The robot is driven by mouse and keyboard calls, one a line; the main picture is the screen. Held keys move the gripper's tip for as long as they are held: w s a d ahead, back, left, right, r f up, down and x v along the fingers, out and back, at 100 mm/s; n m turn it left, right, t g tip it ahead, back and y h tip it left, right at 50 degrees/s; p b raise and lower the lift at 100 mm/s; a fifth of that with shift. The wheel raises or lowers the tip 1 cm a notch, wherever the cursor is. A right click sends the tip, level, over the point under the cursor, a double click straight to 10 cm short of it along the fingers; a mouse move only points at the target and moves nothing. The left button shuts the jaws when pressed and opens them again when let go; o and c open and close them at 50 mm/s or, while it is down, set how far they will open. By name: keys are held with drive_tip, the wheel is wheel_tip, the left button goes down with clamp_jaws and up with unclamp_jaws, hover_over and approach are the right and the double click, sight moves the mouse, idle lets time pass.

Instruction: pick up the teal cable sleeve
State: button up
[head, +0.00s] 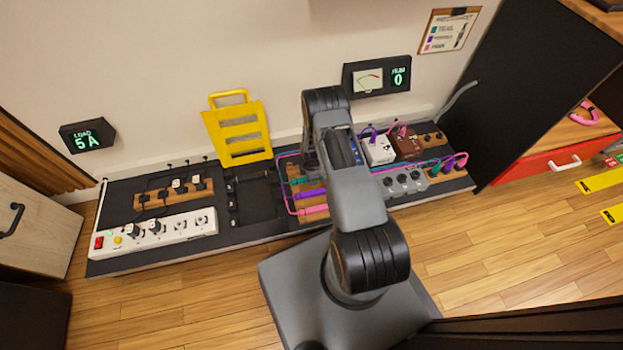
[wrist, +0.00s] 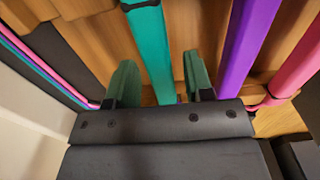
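The teal cable sleeve (wrist: 150,50) runs lengthwise between the two fingers of my gripper (wrist: 160,78) in the wrist view. The fingers are apart, with a gap on each side of the sleeve, so my gripper is open and not closed on it. How deep the fingertips reach around it I cannot tell. In the head view a bit of the teal sleeve (head: 298,181) shows on a wooden block, left of my arm. My arm hides much of that area and most of my gripper.
The purple sleeve (wrist: 248,45) and the pink sleeve (wrist: 296,62) lie to the right of the teal one in the wrist view. Thin coloured cables (wrist: 45,65) run at the left. In the head view a white power strip (head: 160,232) and a yellow rack (head: 238,130) stand farther left.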

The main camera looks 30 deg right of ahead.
clamp_jaws()
drive_tip(key=shift+r, duration=0.1)
